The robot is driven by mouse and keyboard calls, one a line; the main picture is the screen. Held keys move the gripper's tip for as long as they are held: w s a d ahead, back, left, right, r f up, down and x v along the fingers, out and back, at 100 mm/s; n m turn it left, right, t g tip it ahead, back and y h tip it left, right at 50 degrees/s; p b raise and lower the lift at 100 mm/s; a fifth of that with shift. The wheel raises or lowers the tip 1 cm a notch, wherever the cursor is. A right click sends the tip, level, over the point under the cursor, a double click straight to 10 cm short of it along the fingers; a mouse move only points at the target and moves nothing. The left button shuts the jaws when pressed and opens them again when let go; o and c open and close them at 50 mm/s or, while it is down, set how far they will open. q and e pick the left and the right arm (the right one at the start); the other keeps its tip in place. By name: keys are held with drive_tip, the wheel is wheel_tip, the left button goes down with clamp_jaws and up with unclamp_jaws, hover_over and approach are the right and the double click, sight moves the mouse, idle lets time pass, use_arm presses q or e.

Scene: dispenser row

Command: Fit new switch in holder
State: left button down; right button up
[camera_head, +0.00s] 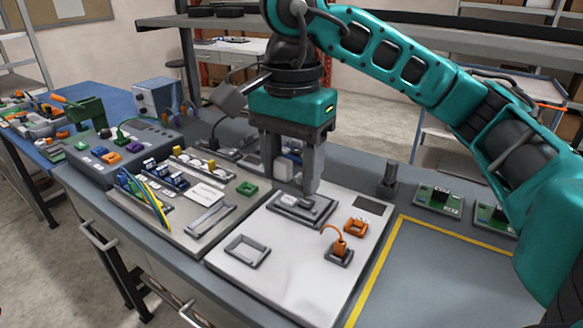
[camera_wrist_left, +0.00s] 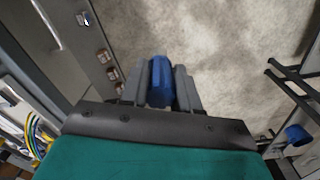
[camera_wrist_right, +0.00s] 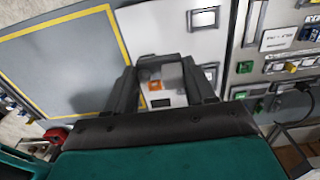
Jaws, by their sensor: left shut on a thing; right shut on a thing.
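My right gripper (camera_head: 302,188) points down over the white panel (camera_head: 300,285). A second grey frame (camera_head: 246,251) lies empty near the panel's front left. My left gripper is outside the head view. In the left wrist view it (camera_wrist_left: 160,82) is shut on a blue piece (camera_wrist_left: 161,84), with bare floor behind it.
An orange frame (camera_head: 356,227) and an orange plug with a cable (camera_head: 340,248) sit on the panel's right. A beige panel (camera_head: 190,215) with wires and connectors stands to the left. A yellow-outlined area (camera_head: 450,275) on the right is clear. Green boards (camera_head: 438,200) lie behind it.

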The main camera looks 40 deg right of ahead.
sight(291, 182)
use_arm(q)
drive_tip(key=shift+r, duration=0.1)
use_arm(e)
drive_tip(key=shift+r, duration=1)
idle(0.6)
drive_tip(key=shift+r, duration=1.5)
